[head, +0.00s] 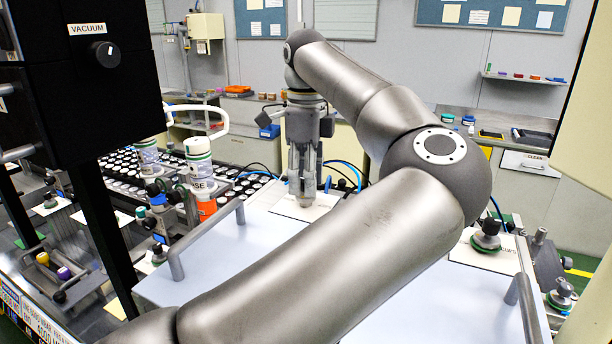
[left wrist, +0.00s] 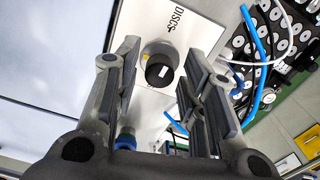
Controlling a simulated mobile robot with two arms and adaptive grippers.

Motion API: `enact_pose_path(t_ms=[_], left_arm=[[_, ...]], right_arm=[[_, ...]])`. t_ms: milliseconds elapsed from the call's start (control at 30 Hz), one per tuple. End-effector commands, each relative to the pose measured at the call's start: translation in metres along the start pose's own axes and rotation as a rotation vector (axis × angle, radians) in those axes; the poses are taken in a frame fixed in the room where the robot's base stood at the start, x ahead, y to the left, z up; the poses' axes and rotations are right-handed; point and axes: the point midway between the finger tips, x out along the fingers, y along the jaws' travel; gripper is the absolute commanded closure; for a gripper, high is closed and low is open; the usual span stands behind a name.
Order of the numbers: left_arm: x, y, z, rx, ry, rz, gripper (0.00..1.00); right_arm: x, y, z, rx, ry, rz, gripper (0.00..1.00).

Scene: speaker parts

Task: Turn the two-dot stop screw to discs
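My left gripper (head: 305,192) points down over a pale plate (head: 284,208) at the far edge of the white-blue panel. In the left wrist view the same gripper (left wrist: 158,85) is open, with one finger on each side of a dark round screw knob (left wrist: 160,70). I see gaps between the knob and both fingers. The knob has a white mark on its face and a yellow spot beside its collar. The plate (left wrist: 145,22) reads "DISCS" beside the knob; the dots are too small to make out. In the head view the gripper hides the knob. My right gripper is not in view.
A light panel (head: 400,310) with grey bar handles (head: 205,240) lies under my arm. Blue hoses (left wrist: 256,60) run close to the gripper. Racks of discs (head: 240,190) and white-capped cylinders (head: 198,165) stand at left.

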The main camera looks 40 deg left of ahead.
Motion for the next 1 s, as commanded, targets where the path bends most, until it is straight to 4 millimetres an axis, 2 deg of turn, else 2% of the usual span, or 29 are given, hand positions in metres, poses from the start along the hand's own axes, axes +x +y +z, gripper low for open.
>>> enact_pose_path(t_ms=[33,200,267,733,767,900,1000], left_arm=[[-0.0002,0.0,0.0001,0.0,0.0,0.0,0.73],[-0.0004,-0.0001,0.0001,0.0,0.0,0.0,0.95],[-0.0005,-0.0001,0.0002,0.0,0.0,-0.001,1.0],[-0.001,-0.0002,0.0001,-0.063,0.0,-0.001,1.0],[-0.001,-0.0002,0.0001,-0.063,0.0,-0.001,0.77],[-0.0009,-0.0002,0.0001,-0.062,0.0,-0.001,0.59],[-0.0008,-0.0002,0.0,-0.062,0.0,-0.001,0.56]], right_arm=[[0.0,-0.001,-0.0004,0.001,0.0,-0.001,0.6],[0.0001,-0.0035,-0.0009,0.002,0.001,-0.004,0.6],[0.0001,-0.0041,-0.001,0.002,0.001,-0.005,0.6],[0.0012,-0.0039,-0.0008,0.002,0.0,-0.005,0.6],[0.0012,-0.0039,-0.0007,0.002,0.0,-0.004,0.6],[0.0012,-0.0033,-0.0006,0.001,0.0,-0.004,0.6],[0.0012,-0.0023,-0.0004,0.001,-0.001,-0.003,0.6]])
